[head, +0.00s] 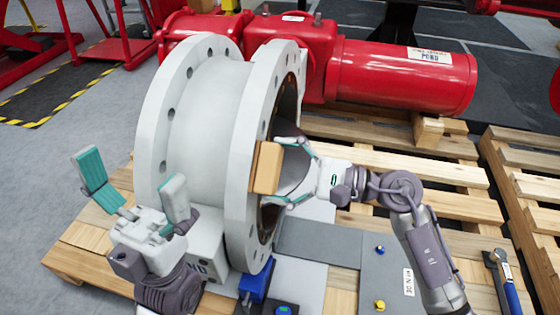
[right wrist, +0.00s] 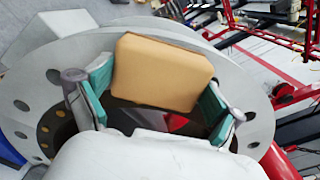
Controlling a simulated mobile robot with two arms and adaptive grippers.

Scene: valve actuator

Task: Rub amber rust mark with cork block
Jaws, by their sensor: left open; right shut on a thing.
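The cork block (head: 267,168) is a tan rectangular piece held in my right gripper (head: 284,171), in front of the near flange of the white valve body (head: 212,105). In the right wrist view the block (right wrist: 160,72) sits between the two teal finger pads, over the flange's face. I cannot tell whether it touches the flange. I cannot make out the amber rust mark in either view; the block or gripper may hide it. My left gripper (head: 132,188) is open and empty, to the left of the valve body, with its fingers spread upward.
A red actuator cylinder (head: 400,75) lies behind the valve. The valve stands on a wooden pallet (head: 85,235). A grey plate (head: 325,242) and a blue fitting (head: 254,287) are at the front. A tool with a blue handle (head: 513,298) lies at the right.

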